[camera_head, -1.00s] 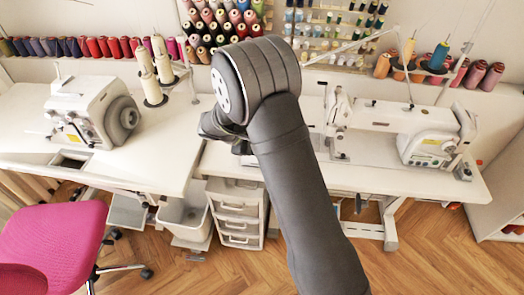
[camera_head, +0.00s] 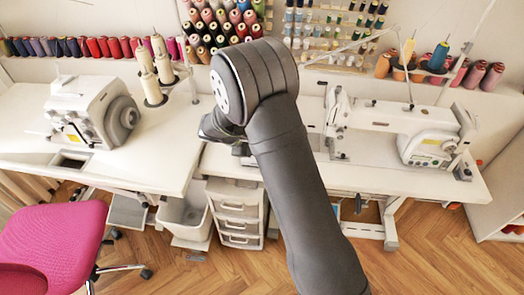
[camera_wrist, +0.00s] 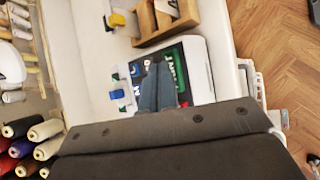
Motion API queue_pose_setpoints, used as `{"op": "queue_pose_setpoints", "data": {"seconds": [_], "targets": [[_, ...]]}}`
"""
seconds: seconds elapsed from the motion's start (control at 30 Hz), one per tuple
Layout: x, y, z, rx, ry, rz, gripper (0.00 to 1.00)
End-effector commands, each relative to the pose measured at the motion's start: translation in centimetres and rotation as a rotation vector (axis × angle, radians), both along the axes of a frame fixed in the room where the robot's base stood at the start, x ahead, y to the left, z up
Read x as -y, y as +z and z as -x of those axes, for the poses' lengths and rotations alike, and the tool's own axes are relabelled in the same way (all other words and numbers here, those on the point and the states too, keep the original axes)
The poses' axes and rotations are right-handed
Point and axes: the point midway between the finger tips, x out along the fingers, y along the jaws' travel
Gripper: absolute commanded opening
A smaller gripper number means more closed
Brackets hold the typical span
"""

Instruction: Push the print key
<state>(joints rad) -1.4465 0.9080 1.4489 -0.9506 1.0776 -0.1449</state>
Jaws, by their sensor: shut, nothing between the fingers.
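A white device (camera_wrist: 201,86) with a dark panel lies under my gripper in the wrist view. Its panel has green, blue and red patches. A green strip with white lettering (camera_wrist: 179,70) shows just right of the fingertips; the lettering is too small to read surely, so I cannot tell which patch is the print key. My gripper (camera_wrist: 155,68) is shut and empty, its grey fingers over the panel and covering part of it. I cannot tell whether the tips touch the panel. In the head view my arm hides the device and the fingers.
A wooden box (camera_wrist: 170,39) stands beside the device, with a yellow object (camera_wrist: 117,20) near it. A blue object (camera_wrist: 117,94) lies on the other side. Thread spools (camera_wrist: 25,138) line the left. In the head view, sewing machines (camera_head: 92,112) (camera_head: 405,120) flank my arm.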

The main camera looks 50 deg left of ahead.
Motion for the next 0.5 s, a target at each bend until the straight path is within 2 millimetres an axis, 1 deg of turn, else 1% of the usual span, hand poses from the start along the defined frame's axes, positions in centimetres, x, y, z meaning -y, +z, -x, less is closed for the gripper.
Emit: {"op": "queue_pose_setpoints", "data": {"seconds": [0.5], "targets": [[-0.01,-0.51,0.0,0.0,0.0,0.0,0.0]]}}
